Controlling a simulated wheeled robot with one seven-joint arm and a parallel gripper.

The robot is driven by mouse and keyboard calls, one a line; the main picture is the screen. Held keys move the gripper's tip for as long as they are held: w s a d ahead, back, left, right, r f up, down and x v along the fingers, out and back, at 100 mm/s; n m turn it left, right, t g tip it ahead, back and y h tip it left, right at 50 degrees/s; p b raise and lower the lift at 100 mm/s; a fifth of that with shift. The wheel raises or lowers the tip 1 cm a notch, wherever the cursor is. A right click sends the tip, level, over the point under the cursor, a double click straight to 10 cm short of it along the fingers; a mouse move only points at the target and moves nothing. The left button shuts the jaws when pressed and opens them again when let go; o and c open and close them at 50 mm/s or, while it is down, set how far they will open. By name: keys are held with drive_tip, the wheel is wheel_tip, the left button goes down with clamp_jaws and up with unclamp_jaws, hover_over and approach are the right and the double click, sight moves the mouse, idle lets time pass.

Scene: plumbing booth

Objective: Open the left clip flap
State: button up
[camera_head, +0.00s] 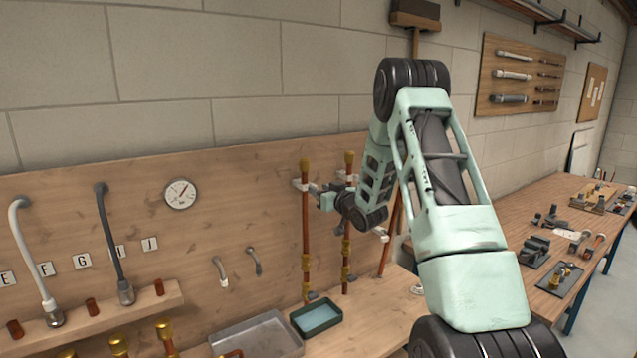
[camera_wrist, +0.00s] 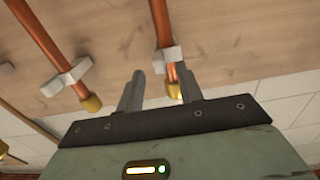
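The left clip (camera_head: 302,185) is a pale bracket across the upper part of the left copper pipe (camera_head: 305,230) on the wooden board. The wrist view looks inverted; there the left clip (camera_wrist: 166,58) lies across the pipe beyond my fingertips. Its flap appears to lie over the pipe, but its exact angle is unclear. My gripper (camera_head: 314,189) is close to this clip, coming from the right. In the wrist view my gripper (camera_wrist: 160,70) has its two fingers apart. The brass-capped pipe end shows between them, nearer the right finger. Contact cannot be told.
The right copper pipe (camera_head: 347,250) with its own clip (camera_wrist: 67,78) stands close beside my gripper. A slanted copper pipe (camera_head: 389,240) is farther right. A green tray (camera_head: 316,317) and a grey tray (camera_head: 255,338) sit on the bench below.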

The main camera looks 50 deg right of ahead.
drive_tip(key=shift+x, duration=0.75)
clamp_jaws()
